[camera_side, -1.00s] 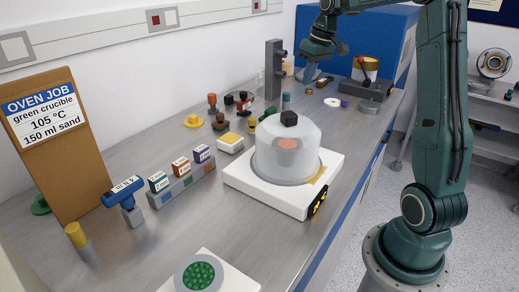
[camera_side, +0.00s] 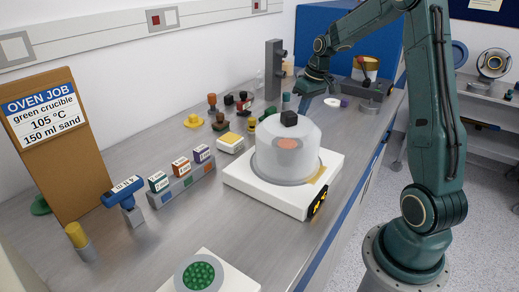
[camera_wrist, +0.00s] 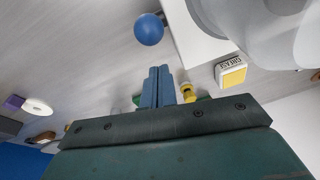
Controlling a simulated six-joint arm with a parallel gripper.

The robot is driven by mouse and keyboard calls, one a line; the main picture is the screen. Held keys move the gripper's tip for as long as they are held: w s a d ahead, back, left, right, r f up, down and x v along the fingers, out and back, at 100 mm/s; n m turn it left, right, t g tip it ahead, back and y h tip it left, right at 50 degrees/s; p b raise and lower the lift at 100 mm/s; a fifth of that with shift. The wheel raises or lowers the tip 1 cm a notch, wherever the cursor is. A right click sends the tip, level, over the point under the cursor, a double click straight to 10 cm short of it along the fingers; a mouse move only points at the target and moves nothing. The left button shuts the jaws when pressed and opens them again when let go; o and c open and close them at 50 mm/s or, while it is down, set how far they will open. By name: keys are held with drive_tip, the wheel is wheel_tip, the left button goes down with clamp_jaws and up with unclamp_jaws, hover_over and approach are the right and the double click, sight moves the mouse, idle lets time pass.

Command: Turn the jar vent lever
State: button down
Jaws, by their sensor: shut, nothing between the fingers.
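The jar (camera_side: 287,152) is a cloudy dome with a black block on top, standing on a white base (camera_side: 240,180). Its edge and the base corner show at the top right of the wrist view (camera_wrist: 222,20). My gripper (camera_side: 302,108) is behind the jar in the side view, with its fingers pointing down. In the wrist view its two blue-grey fingers (camera_wrist: 159,70) are together and empty. A blue ball (camera_wrist: 148,28) is ahead of the fingertips, beside the base and apart from them. I cannot tell whether it belongs to the vent lever; no lever is clearly visible.
A yellow knob (camera_wrist: 188,92) is close to my fingers in the wrist view. A white disc (camera_side: 332,102) and a purple block (camera_side: 344,103) lie behind. A dark column (camera_side: 274,70) stands near the wall.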

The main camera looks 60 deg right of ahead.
drive_tip(key=shift+s+a+f, duration=0.15)
drive_tip(key=shift+s+f, duration=0.2)
drive_tip(key=shift+s, duration=0.45)
drive_tip(key=shift+s, duration=0.15)
drive_tip(key=shift+s+f+t, duration=0.1)
drive_tip(key=shift+s+t, duration=0.7)
drive_tip(key=shift+s+f, duration=0.1)
drive_tip(key=shift+s, duration=0.4)
drive_tip(key=shift+w, duration=0.1)
